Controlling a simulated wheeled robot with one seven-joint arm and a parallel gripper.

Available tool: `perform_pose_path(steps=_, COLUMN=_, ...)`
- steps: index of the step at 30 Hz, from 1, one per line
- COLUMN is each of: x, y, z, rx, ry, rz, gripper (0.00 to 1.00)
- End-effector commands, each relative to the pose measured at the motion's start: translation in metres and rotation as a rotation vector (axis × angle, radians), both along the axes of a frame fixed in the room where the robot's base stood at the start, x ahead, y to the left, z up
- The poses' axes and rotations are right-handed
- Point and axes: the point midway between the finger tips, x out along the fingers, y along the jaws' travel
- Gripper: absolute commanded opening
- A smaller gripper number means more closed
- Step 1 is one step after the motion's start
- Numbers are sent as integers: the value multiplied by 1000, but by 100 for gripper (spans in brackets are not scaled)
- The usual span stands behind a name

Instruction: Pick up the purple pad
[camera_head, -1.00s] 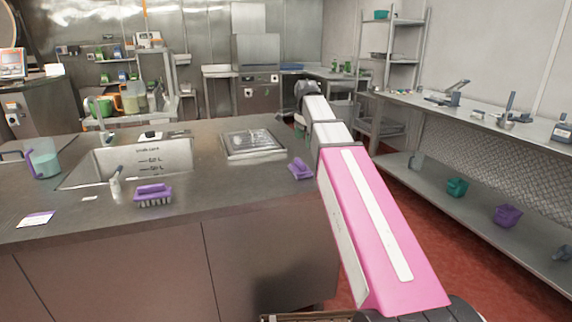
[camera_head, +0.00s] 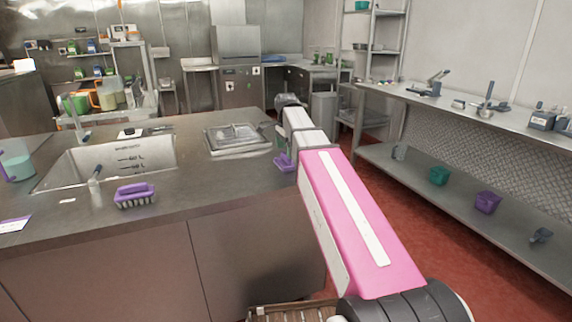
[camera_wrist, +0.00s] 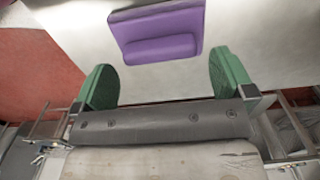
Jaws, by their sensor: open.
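The purple pad (camera_head: 284,162) lies on the steel counter near its right edge, partly hidden behind my arm in the head view. In the wrist view the pad (camera_wrist: 158,30) is a purple block with a raised grip, at the top centre. My gripper (camera_wrist: 162,64) shows two green fingers spread wide, with nothing between them. The pad is just beyond the fingertips, roughly centred between them. I cannot tell the exact gap between fingers and pad.
A purple brush (camera_head: 135,196) stands on the counter's front part, left of the pad. A sink (camera_head: 60,181) and a metal lid (camera_head: 236,139) are set in the counter. A shelf at right holds a green tub (camera_head: 438,176) and a purple tub (camera_head: 487,202).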

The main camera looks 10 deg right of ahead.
Motion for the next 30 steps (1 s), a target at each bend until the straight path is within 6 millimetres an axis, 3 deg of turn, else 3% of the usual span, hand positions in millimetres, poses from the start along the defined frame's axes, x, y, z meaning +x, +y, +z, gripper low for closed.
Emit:
perform_pose_path(steps=6, x=-2, y=1, z=-29, rx=-1, ry=2, rz=0, gripper=100)
perform_pose_path(steps=14, x=-1, y=1, z=-34, rx=0, ry=1, rz=0, gripper=100)
perform_pose_path(steps=15, x=-1, y=1, z=-34, rx=0, ry=1, rz=0, gripper=97)
perform_pose_path(steps=18, x=-1, y=1, z=-34, rx=0, ry=1, rz=0, gripper=64)
perform_pose_path(steps=19, x=-1, y=1, z=-34, rx=0, ry=1, rz=0, gripper=61)
perform_pose_path(steps=30, x=-1, y=1, z=-32, rx=0, ry=0, rz=0, gripper=61)
